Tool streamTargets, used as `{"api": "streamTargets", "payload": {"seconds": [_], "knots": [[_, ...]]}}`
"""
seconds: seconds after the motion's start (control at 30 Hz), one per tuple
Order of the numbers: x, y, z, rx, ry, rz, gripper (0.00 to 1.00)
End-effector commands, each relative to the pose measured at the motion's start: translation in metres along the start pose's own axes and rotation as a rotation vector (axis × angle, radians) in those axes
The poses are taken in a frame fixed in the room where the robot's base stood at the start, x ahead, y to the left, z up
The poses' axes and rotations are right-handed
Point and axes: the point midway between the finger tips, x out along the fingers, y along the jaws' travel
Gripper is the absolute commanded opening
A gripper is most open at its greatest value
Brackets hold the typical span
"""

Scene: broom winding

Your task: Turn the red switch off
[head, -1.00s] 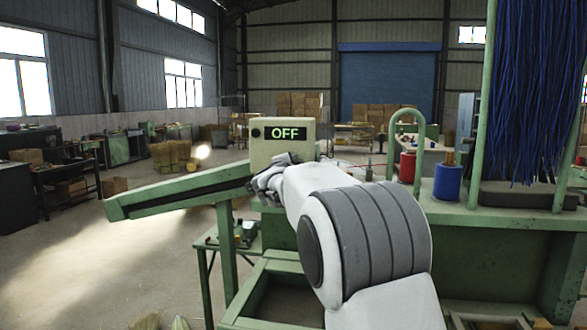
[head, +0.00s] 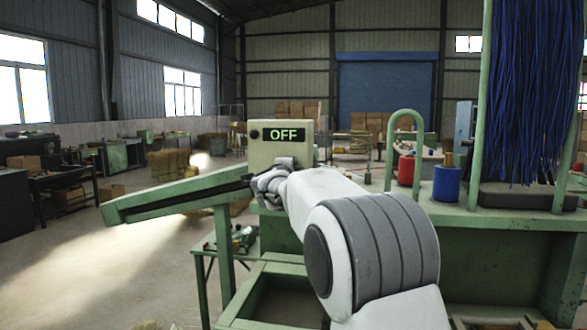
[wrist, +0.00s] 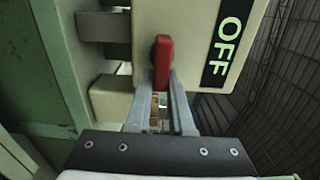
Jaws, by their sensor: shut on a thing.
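The beige control box (head: 262,153) stands on the green machine in the middle of the head view. Its black display (head: 284,135) reads OFF in green letters, and this display also shows in the wrist view (wrist: 227,45). The red switch (wrist: 163,58) is on the box face beside the display in the wrist view. My gripper (wrist: 161,82) is shut on the red switch, with the fingers on either side of its lower part. In the head view my wrist and arm hide the switch.
A green sloping beam (head: 165,197) reaches left from the box. A blue spool (head: 447,183), a red spool (head: 406,170) and a green hoop (head: 392,140) stand on the bench to the right. Blue bristles (head: 530,90) hang at the far right. Open floor lies at left.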

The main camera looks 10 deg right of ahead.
Motion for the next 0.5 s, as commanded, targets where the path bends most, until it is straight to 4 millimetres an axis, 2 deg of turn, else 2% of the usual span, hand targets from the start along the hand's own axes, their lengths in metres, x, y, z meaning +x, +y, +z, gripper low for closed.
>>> {"api": "streamTargets", "payload": {"seconds": [0.1, 0.13, 0.3, 0.5], "knots": [[-0.0001, 0.0005, 0.0003, 0.002, 0.000, 0.001, 0.00], [-0.0001, 0.0006, 0.0003, 0.002, 0.000, 0.001, 0.22], [-0.0001, 0.0005, 0.0003, 0.001, 0.000, 0.001, 0.50], [0.0000, 0.0004, 0.0001, 0.000, 0.000, 0.001, 0.50]]}}
